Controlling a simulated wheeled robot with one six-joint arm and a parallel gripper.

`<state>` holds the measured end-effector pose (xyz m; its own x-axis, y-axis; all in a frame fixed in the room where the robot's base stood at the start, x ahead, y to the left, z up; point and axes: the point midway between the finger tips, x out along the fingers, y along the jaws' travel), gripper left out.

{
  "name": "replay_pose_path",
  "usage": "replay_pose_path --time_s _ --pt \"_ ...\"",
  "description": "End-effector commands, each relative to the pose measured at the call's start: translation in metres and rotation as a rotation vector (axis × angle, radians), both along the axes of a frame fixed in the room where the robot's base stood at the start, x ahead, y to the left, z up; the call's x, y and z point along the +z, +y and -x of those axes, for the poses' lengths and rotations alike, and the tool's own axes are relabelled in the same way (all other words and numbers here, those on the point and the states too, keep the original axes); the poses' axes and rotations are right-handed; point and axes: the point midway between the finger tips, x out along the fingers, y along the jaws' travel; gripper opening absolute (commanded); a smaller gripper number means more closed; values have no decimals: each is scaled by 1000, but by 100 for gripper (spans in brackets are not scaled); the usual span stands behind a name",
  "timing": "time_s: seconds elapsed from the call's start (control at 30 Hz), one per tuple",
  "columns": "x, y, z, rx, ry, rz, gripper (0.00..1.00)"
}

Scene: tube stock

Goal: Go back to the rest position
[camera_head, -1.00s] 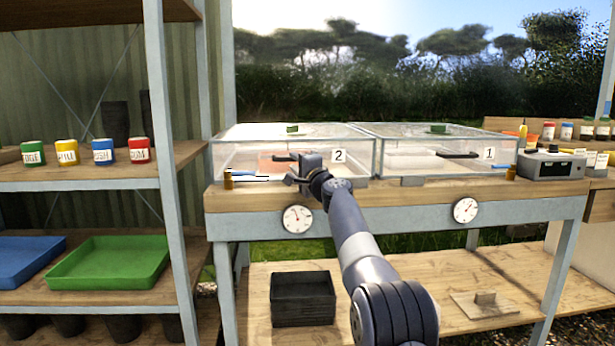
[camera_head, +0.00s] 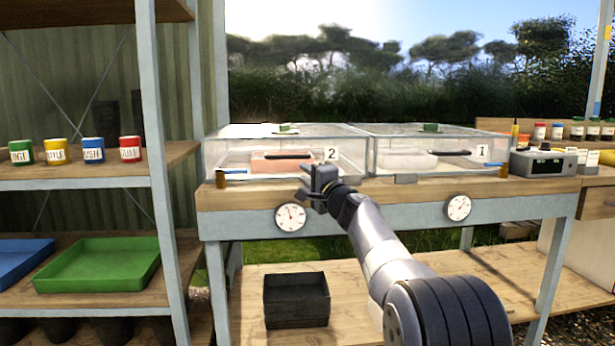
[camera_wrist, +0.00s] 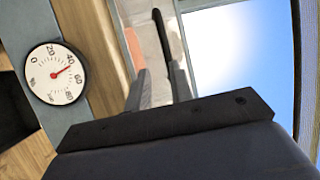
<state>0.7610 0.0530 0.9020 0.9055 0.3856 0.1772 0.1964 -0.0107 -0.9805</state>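My gripper (camera_head: 311,184) is in front of the bench, at the front edge of the glass-lidded case marked 2 (camera_head: 228,157). Its two fingers look apart, and I see nothing held between them. In the wrist view, a dark part of my gripper fills the lower middle, and the case's black handle (camera_wrist: 162,42) shows beyond it. Case 2 and the case marked 1 (camera_head: 400,160) beside it look closed. A reddish tray (camera_head: 270,164) sits inside case 2. No marker of the rest position is in view.
The wooden bench (camera_head: 400,191) carries two dials; the left dial (camera_head: 290,217) also shows in the wrist view (camera_wrist: 56,73). A shelf rack with coloured pots and a green tray (camera_head: 100,264) stands left. A black crate (camera_head: 296,300) sits on the lower shelf. A grey device (camera_head: 547,163) stands right.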

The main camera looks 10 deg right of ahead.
Motion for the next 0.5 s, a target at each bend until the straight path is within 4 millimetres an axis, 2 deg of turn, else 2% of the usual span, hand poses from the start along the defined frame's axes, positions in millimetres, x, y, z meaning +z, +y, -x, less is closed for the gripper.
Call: replay_pose_path --time_s 0.5 --pt "2 2 -4 1 -2 -1 22"
